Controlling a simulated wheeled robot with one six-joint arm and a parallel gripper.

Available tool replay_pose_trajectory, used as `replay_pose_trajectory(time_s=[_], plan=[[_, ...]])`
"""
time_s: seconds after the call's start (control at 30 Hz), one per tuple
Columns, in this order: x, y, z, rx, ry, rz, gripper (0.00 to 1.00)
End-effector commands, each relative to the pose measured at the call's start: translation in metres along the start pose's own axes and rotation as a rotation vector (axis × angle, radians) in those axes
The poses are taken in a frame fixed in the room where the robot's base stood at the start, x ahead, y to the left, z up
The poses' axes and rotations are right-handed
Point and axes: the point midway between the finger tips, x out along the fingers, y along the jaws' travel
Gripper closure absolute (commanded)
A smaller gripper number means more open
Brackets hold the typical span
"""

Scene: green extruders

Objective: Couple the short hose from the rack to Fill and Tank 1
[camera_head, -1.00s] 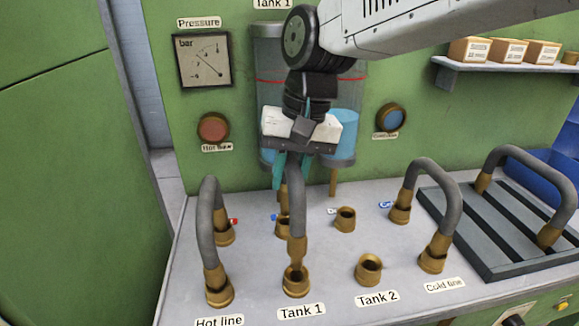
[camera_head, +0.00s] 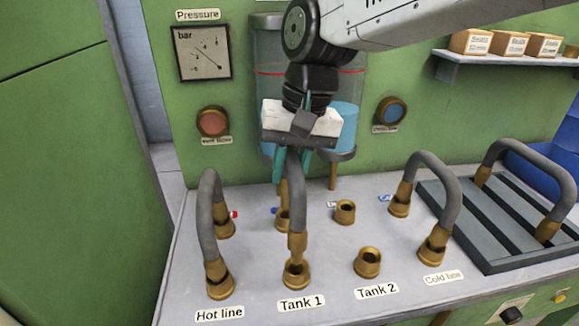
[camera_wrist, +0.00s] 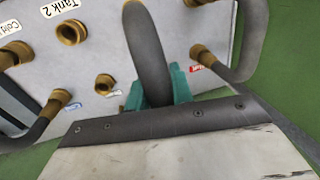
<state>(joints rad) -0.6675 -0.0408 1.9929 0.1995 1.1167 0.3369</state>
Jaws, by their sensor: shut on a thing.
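My gripper (camera_head: 292,160) is shut on the short hose (camera_head: 296,195), a grey hose with brass ends, near the top of its bend. The wrist view also shows the grey hose (camera_wrist: 150,50) between the teal fingers. The hose's front end is at the mouth of the Tank 1 socket (camera_head: 295,276), upright and in line with it. Its back end is at the rear brass socket (camera_head: 282,222) with a blue tag, partly hidden behind the front leg. I cannot tell how deep either end sits. The rear socket's tag is unreadable.
A hose (camera_head: 208,225) stands close on the left at Hot line; another (camera_head: 450,195) stands at Cold line. The Tank 2 socket (camera_head: 368,263) and the socket behind it (camera_head: 345,212) are empty. A slatted rack (camera_head: 500,222) at right holds a longer hose (camera_head: 555,165).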

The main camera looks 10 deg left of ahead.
Motion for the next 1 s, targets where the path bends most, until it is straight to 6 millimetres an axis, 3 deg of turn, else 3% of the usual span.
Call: replay_pose_trajectory(time_s=[1.0], plan=[[0.017,0.003,0.000,0.000,0.000,0.000,1.00]])
